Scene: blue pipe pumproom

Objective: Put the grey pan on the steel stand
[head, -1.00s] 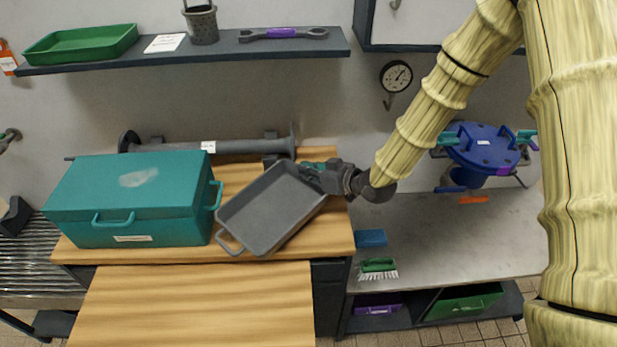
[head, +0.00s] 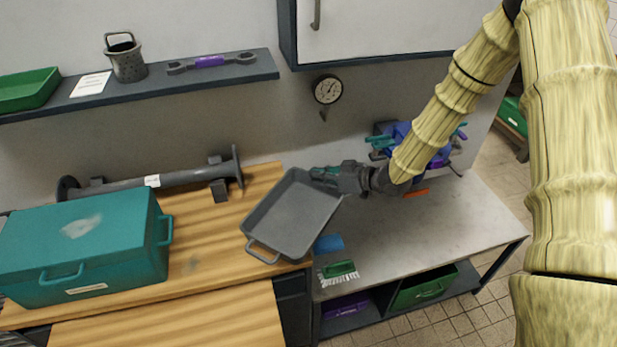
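The grey pan (head: 292,216) is a shallow rectangular tray with a loop handle at its near left end. My gripper (head: 326,176) is shut on its far right end, its fingers partly hidden. The pan hangs tilted in the picture over the right edge of the wooden bench, partly across the steel-topped stand (head: 430,230). How high it is above the surfaces is hard to tell. The stand has a grey top and a lower shelf.
A blue sponge (head: 328,243) and a green brush (head: 339,269) lie on the stand's left end. A blue lidded vessel (head: 403,138) is at its back, partly behind my arm. A teal box (head: 85,245) and a grey flanged pipe (head: 160,181) occupy the wooden bench (head: 215,250). The stand's middle is clear.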

